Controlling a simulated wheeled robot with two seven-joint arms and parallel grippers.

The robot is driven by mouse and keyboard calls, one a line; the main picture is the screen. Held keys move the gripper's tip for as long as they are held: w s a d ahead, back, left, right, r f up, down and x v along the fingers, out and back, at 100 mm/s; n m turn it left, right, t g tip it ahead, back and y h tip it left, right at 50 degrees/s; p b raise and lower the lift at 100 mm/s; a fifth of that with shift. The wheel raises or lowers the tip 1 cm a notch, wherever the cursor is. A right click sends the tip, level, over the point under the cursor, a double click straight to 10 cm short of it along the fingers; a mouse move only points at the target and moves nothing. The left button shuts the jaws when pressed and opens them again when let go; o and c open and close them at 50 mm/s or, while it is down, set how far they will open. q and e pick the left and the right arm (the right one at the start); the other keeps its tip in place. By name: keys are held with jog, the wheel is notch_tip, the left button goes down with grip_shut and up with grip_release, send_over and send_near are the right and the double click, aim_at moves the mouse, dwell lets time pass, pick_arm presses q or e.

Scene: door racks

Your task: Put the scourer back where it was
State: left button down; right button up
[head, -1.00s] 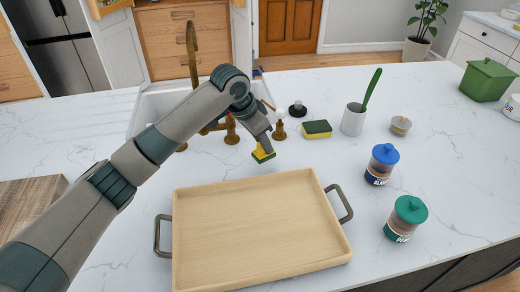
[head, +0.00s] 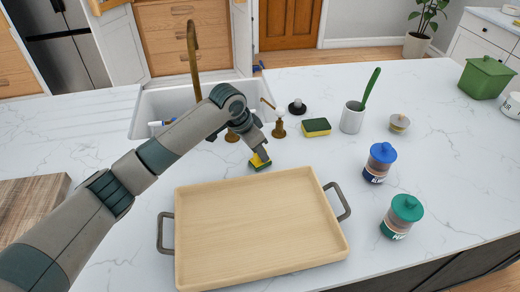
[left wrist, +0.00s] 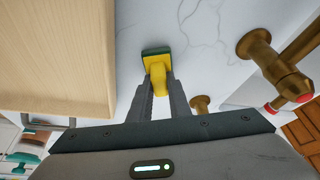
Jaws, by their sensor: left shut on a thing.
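A small yellow scourer with a green face (head: 258,163) is in my left gripper (head: 262,155), just behind the wooden tray. In the left wrist view the gripper's fingers (left wrist: 158,90) are shut on the scourer (left wrist: 156,62), close to the white counter. I cannot tell whether the scourer touches the counter. A second yellow-and-green sponge (head: 316,127) lies on the counter to the right of the gripper. My right gripper is not in view.
The wooden tray (head: 255,225) with dark handles fills the front. Behind the gripper are the sink (head: 165,105) and brass taps (head: 279,128). A white cup (head: 351,119) and jars with blue (head: 381,155) and green (head: 406,208) lids stand to the right.

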pick_arm(q)
jog(key=c, duration=1.7)
grip_release()
jog(key=shift+f, duration=0.1)
jog(key=shift+o, duration=0.2)
jog(key=shift+a+r, duration=0.1)
jog(key=shift+r, duration=0.35)
jog(key=b+v, duration=0.3)
jog(key=v, duration=0.8)
jog(key=shift+s+a+r, duration=0.1)
jog(key=shift+s+r, duration=0.05)
